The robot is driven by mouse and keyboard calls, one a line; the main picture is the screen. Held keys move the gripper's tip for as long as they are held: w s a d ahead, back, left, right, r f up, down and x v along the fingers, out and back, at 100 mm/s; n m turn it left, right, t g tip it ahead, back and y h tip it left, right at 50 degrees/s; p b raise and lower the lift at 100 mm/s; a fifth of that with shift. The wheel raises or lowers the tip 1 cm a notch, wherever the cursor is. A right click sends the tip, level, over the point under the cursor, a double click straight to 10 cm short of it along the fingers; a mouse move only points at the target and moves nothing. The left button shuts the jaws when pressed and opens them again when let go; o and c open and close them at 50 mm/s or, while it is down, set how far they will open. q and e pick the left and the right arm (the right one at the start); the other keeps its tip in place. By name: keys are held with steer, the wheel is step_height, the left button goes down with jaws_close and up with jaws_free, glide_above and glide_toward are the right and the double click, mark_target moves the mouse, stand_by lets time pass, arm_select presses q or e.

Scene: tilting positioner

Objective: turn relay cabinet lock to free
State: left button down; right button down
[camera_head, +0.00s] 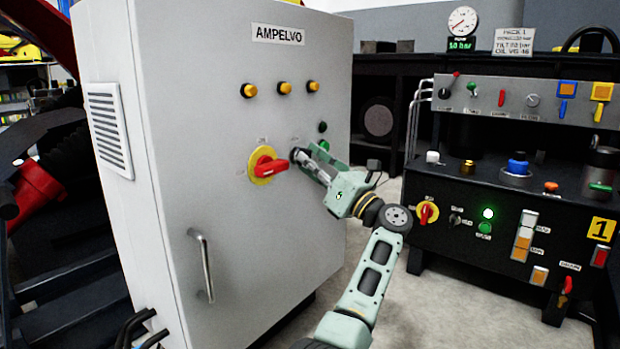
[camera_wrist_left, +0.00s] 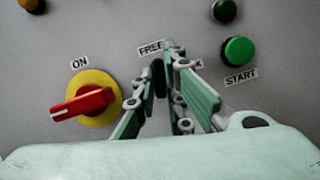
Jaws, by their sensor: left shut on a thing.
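The grey relay cabinet (camera_head: 235,150) stands in the middle of the head view with its front toward me. Its lock is a small black knob (camera_wrist_left: 158,72), mostly hidden by my fingers in the left wrist view. A FREE label (camera_wrist_left: 151,47) sits above it, and a partly covered label ending in K is at its right. My left gripper (camera_head: 303,156) is at the cabinet front, and its fingers (camera_wrist_left: 166,70) are shut on the knob. Which way the knob points cannot be told. My right gripper is in neither view.
A red rotary switch on a yellow disc (camera_head: 267,166), labelled ON, is just left of the lock. A green START button (camera_wrist_left: 238,50) is close at its right. A door handle (camera_head: 203,265) is lower left. A black control bench (camera_head: 455,190) stands at the right.

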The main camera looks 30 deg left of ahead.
arm_select(q)
steer(key=shift+f+n+g+b, duration=0.15)
steer(key=shift+n+g+b, duration=0.95)
steer(key=shift+n, duration=0.8)
steer(key=c, duration=1.8)
jaws_free()
steer(key=v, duration=1.2)
steer(key=shift+f, duration=0.1)
steer(key=shift+a, duration=0.1)
